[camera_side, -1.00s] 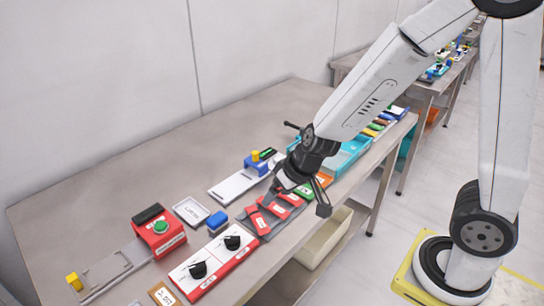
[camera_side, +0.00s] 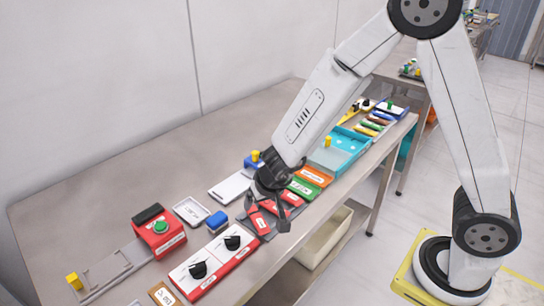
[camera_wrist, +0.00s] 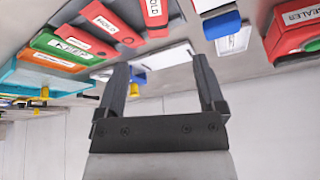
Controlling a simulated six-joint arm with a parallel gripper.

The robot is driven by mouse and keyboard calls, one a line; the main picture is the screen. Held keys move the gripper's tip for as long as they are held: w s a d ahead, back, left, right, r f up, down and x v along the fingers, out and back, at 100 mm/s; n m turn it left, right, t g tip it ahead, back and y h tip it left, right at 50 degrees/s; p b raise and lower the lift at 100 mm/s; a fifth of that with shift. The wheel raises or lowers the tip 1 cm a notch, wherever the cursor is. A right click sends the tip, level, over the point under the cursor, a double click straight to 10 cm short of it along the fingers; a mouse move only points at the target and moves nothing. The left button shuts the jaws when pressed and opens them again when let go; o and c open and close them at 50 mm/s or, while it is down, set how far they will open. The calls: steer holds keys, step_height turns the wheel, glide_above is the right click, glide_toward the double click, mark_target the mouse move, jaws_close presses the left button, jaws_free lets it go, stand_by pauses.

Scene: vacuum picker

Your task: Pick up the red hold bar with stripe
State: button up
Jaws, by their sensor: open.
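Red bars with white labels lie in a dark grey tray (camera_side: 264,239) on the table. In the side view one red bar (camera_side: 258,223) is at the tray's near end and another (camera_side: 291,198) is at its far side, with my gripper partly covering the group. In the wrist view two red bars read HOLD, one on the left (camera_wrist: 126,36) and one at top centre (camera_wrist: 157,30). I cannot tell which has a stripe. My gripper (camera_side: 267,223) is open and empty above the tray; its two fingers also show in the wrist view (camera_wrist: 160,72).
A green bar labelled KEEP (camera_wrist: 62,46) and an orange bar (camera_side: 314,175) lie beside the red ones. A red-and-white panel with black knobs (camera_side: 217,262), a blue block (camera_side: 217,219) and a red box with a green button (camera_side: 160,232) stand left. The back-left tabletop is clear.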

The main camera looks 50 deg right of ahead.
mark_target(258, 218)
steer(key=shift+s+a+f+g, duration=0.2)
steer(key=shift+f+g, duration=0.2)
steer(key=shift+f, duration=0.15)
steer(key=shift+d+f, duration=0.1)
steer(key=shift+f, duration=0.05)
steer(key=shift+x, duration=1.15)
steer(key=shift+w, duration=0.1)
steer(key=shift+x, duration=2.3)
steer(key=shift+w+d+f, duration=0.15)
steer(key=shift+d+f, duration=0.05)
steer(key=shift+f, duration=0.25)
